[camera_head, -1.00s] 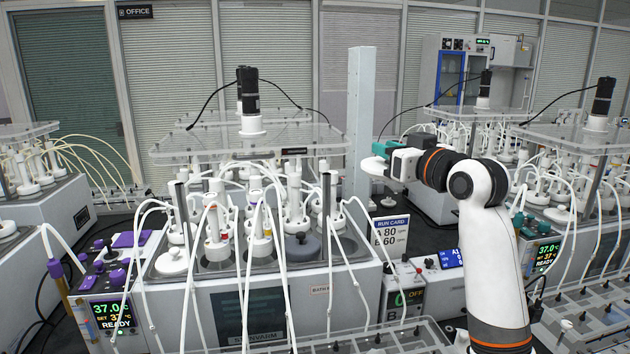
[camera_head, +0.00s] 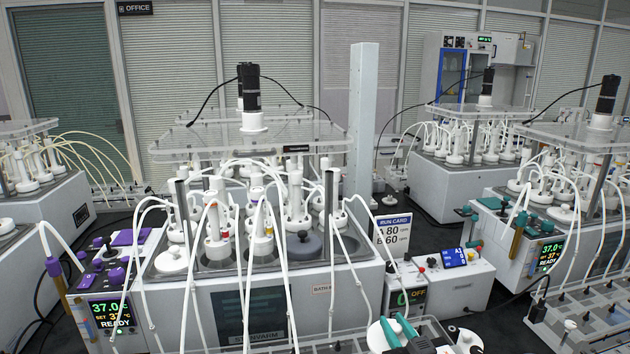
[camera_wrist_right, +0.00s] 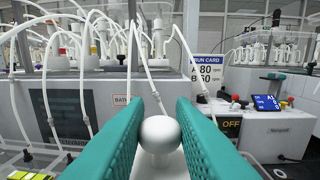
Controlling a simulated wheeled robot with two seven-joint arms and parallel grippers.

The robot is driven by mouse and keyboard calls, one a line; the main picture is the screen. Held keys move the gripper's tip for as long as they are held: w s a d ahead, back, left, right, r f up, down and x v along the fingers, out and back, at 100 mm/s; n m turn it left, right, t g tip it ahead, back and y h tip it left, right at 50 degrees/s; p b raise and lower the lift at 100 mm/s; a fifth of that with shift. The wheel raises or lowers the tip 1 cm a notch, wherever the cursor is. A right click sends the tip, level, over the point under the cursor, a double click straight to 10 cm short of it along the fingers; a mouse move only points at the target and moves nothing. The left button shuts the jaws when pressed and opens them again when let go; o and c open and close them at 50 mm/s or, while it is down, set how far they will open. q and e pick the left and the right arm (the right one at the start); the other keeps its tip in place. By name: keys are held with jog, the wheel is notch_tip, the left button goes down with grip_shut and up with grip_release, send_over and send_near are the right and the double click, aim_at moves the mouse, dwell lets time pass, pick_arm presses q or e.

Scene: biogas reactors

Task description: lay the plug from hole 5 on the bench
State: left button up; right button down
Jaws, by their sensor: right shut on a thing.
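My right gripper (camera_head: 397,328) is low at the bottom edge of the head view, in front of the near reactor bath. Its teal jaws are shut on a white plug (camera_head: 381,335), whose round disc shows beside them. In the right wrist view the plug's round white knob (camera_wrist_right: 160,134) sits between the two teal jaws (camera_wrist_right: 160,140). The near bath (camera_head: 255,285) has a white lid plug (camera_head: 172,260), a grey plug (camera_head: 303,244) and a dark opening (camera_head: 350,241) at its front right. Hole numbers are not readable. My left gripper is not in view.
A run card (camera_head: 393,230) stands right of the bath. A white control box (camera_head: 455,285) with a blue display sits beside it. Thin white tubes hang down the bath's front. A rack (camera_head: 330,335) lies along the front. Dark bench surface (camera_head: 432,232) shows behind the control box.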

jog(key=s+d+f+m+h, duration=0.1)
jog(key=s+d+f+h, duration=0.1)
jog(key=s, duration=0.6)
jog(key=s+d+f+m+h, duration=0.1)
jog(key=s+f, duration=0.3)
jog(key=s, duration=0.5)
jog(key=shift+s+d+f+m+t+h, duration=0.2)
jog(key=shift+d+m+t+h, duration=0.15)
jog(key=shift+d+h, duration=0.35)
